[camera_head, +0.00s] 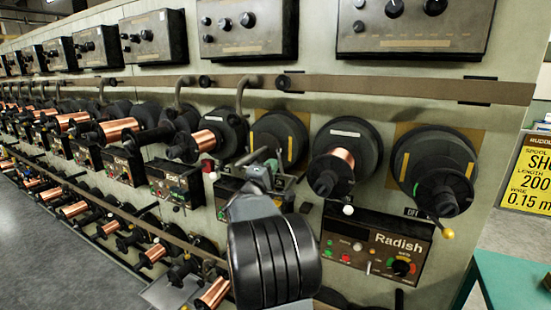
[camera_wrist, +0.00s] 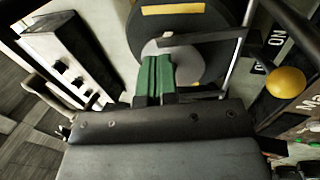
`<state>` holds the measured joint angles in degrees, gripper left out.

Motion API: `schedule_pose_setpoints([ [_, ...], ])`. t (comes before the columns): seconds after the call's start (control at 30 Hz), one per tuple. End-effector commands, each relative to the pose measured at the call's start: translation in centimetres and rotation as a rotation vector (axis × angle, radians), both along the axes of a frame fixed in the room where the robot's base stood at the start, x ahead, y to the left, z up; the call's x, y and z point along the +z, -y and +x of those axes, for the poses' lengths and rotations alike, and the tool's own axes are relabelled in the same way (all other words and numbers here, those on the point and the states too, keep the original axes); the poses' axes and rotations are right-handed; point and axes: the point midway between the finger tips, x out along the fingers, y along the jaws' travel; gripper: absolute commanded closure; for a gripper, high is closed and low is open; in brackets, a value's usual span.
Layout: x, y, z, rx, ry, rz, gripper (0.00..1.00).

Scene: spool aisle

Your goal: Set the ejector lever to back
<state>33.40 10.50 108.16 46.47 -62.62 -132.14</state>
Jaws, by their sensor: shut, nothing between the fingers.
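My gripper (camera_head: 262,168) is shut and empty, reaching toward a machine station left of the Radish panel. In the wrist view its green fingertips (camera_wrist: 154,76) are together in front of a dark disc (camera_wrist: 205,55) with yellow strips. In the head view, a lever with a yellow ball (camera_head: 448,233) hangs below the rightmost spindle, and one with a white ball (camera_head: 348,210) hangs below the copper spool. No ejector label is readable. My arm hides part of the nearest station.
The Radish panel (camera_head: 376,248) is right of my arm. A brown rail (camera_head: 400,88) runs along the machine above the spindles. Several copper spools (camera_head: 115,128) line the left. A teal table (camera_head: 510,285) and yellow sign (camera_head: 527,172) are at the right. Grey floor is open at lower left.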

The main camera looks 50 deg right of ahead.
Motion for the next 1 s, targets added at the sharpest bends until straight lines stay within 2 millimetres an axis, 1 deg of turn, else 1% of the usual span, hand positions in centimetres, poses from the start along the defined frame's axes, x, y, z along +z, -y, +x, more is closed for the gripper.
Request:
schedule_pose_setpoints([
  [0.03,0.3,0.7,0.2,-0.001,-0.001,0.001,1.0],
  [0.1,0.6,1.5,0.3,-0.002,0.0,0.001,1.0],
  [0.3,1.0,2.9,0.7,0.0,0.0,0.0,1.0],
  [0.5,1.1,3.3,0.8,0.001,-0.001,0.001,1.0],
  [0.8,1.2,3.3,0.8,0.001,0.0,0.002,1.0],
  [1.0,2.5,3.8,1.0,0.0,-0.014,0.055,1.0],
])
